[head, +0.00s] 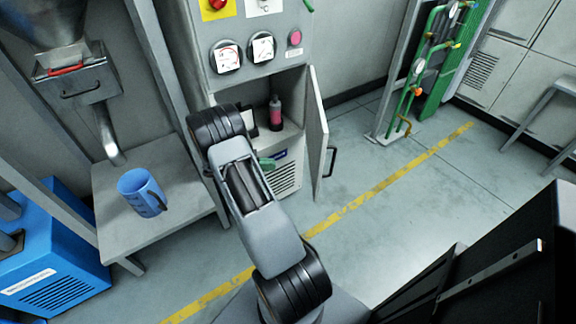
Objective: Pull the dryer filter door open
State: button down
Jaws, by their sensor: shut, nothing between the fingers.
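A grey cabinet (215,88) with two gauges stands at the back centre. Its tall narrow door (316,135), with a black bar handle (332,161), is swung out on the right side, and the compartment behind it is open. My arm rises in front of the cabinet and covers the left part of the opening. My gripper cannot be made out; the arm hides that area. I cannot tell whether anything of mine touches the door.
A bottle with pink liquid (275,113) stands inside the compartment, above a louvred panel (287,176). A blue mug (141,191) stands on a grey bench (110,232) at left, beneath a hopper (75,77). Green pipework (415,85) stands back right. Floor right of the door is clear.

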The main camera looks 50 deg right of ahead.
aim_at(317, 164)
jog(key=b+x, duration=0.1)
jog(key=x, duration=1.2)
